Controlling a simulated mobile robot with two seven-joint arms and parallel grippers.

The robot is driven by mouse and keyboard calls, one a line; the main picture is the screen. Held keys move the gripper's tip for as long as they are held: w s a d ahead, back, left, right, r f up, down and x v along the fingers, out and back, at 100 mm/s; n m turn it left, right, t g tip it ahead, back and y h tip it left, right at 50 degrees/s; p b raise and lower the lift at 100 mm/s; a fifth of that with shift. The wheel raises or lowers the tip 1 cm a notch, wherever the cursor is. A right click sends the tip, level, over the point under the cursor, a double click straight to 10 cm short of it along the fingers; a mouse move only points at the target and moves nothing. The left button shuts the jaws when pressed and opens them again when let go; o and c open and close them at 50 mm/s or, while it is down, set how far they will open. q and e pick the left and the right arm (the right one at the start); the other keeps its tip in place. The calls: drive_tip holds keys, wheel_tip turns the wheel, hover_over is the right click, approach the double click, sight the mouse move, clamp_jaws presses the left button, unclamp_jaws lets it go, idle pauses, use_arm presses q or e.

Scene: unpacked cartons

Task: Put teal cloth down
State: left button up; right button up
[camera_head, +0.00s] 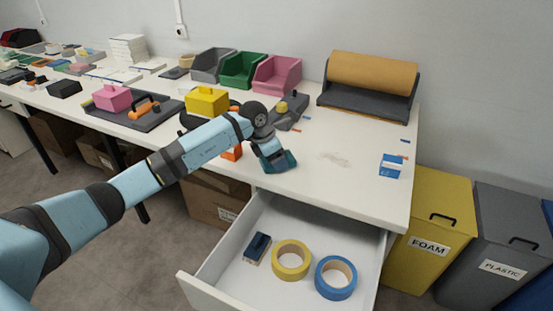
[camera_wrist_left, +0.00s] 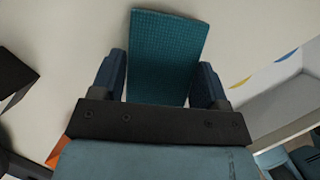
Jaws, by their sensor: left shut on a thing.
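The teal cloth (camera_wrist_left: 165,50) is a flat, woven-looking piece that sits between the two fingers of my left gripper (camera_wrist_left: 160,85) in the left wrist view. In the head view the left gripper (camera_head: 273,155) is over the front edge part of the white table (camera_head: 330,185), with the cloth (camera_head: 280,163) at its fingertips. The gripper is shut on the cloth. Whether the cloth touches the table top is hard to tell. My right gripper is not in view.
Below the table edge an open drawer (camera_head: 212,265) holds a yellow tape roll (camera_head: 275,268), a blue tape roll (camera_head: 322,285) and a dark blue block (camera_head: 257,248). A blue card (camera_head: 391,166) lies at right. The table between gripper and card is mostly clear.

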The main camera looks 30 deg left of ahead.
use_arm(q)
drive_tip(key=shift+f, duration=0.25)
drive_tip(key=o, duration=0.6)
drive_tip(key=shift+o, duration=1.2)
drive_tip(key=shift+s+f, duration=0.1)
drive_tip(key=shift+d, duration=0.1)
drive_tip(key=shift+r, duration=0.4)
drive_tip(key=p+v, duration=0.2)
drive_tip(key=v, duration=1)
